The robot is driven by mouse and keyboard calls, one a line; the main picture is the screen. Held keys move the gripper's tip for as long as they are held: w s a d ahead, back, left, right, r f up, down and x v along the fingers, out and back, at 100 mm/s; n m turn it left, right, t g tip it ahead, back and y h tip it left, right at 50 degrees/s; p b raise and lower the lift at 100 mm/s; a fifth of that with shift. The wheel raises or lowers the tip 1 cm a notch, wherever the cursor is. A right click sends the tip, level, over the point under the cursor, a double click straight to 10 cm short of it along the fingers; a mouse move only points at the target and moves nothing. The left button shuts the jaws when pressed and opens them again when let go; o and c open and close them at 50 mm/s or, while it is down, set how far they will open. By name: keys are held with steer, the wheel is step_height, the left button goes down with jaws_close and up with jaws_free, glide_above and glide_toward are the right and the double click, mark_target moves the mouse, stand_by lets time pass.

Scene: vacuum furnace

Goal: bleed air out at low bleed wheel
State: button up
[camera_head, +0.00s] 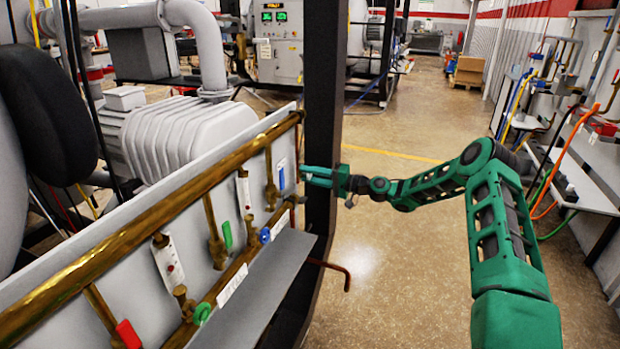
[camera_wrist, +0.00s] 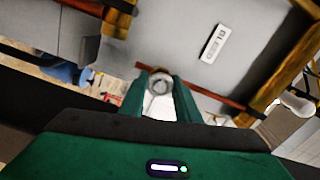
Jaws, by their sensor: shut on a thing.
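My gripper (camera_head: 305,175) is at the right end of the white valve board, beside the dark upright post. In the wrist view, its two green fingers (camera_wrist: 160,98) are closed around a small round grey fitting (camera_wrist: 159,84), which looks like a wheel or knob end-on. In the head view my gripper hides this fitting, and I cannot read a label that names it as the low bleed wheel. Along the lower brass pipe are a blue wheel (camera_head: 265,235) and a green wheel (camera_head: 202,314), both apart from my gripper.
The white board (camera_head: 225,165) carries a thick brass pipe (camera_head: 150,220) and several lever valves, including one with a red handle (camera_head: 128,334). A dark post (camera_head: 323,110) stands close by my gripper. A copper pipe (camera_head: 335,268) juts out below.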

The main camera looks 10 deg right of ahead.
steer(key=shift+s+a+f+n, duration=0.2)
steer(key=shift+f+n, duration=0.15)
steer(key=shift+n, duration=0.15)
steer(key=o, duration=1)
steer(key=shift+w, duration=0.1)
steer(key=shift+o, duration=0.2)
steer(key=shift+d+r, duration=0.1)
steer(key=shift+r, duration=0.05)
steer(key=v, duration=1)
steer(key=shift+d, duration=0.3)
